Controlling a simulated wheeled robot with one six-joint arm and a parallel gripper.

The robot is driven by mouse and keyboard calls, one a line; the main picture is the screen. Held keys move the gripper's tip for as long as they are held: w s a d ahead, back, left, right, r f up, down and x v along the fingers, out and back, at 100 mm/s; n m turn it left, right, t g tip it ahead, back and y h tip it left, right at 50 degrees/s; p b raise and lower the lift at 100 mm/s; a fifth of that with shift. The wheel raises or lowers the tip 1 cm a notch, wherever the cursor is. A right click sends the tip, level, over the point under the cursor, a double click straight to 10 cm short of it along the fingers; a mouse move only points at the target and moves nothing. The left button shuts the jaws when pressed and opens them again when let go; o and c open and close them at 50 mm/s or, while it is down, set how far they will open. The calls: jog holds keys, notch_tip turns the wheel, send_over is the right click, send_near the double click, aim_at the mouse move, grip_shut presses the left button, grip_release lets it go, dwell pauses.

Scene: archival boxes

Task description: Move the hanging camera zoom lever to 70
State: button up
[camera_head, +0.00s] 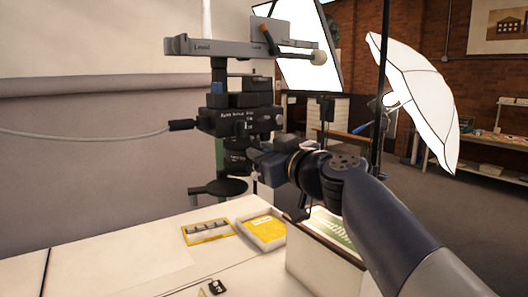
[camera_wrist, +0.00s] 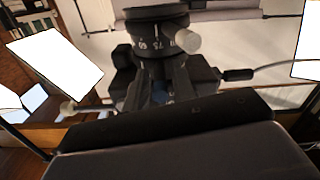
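The hanging camera (camera_head: 238,122) is a dark rig under a grey crossbar (camera_head: 205,46) in the head view. In the wrist view, its round black ring (camera_wrist: 153,14) is at the top edge, with small white numerals; one looks like 75. A pale knobbed lever (camera_wrist: 187,40) sticks out just right of these numerals. I cannot read an exact setting. My gripper (camera_head: 257,152) is close to the rig's lower right side in the head view, and contact cannot be told. The lever cannot be picked out in the head view.
A softbox (camera_head: 312,48) and a white umbrella (camera_head: 418,90) stand right. Below, a yellow tray (camera_head: 240,228), a yellow-framed holder (camera_head: 188,236) and a white box (camera_head: 318,272) are on the table. The left tabletop is clear.

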grip_shut()
jog(key=shift+f, duration=0.1)
dwell(0.3)
jog(key=shift+w+d+n+g+y+b, duration=0.5)
jog(key=shift+w+n+g+y+b, duration=0.1)
jog(key=shift+n+g+y+b, duration=0.55)
jog(key=shift+w+d+n+g+y+b, duration=0.55)
jog(key=shift+n+g+y+b, duration=0.35)
jog(key=shift+g, duration=0.35)
jog(key=shift+w+d+n+g+y+b, duration=0.45)
jog(key=shift+w+n+g+y+b, duration=0.15)
jog(key=shift+n+g+y+b, duration=0.55)
jog(key=shift+o, duration=1.2)
grip_release()
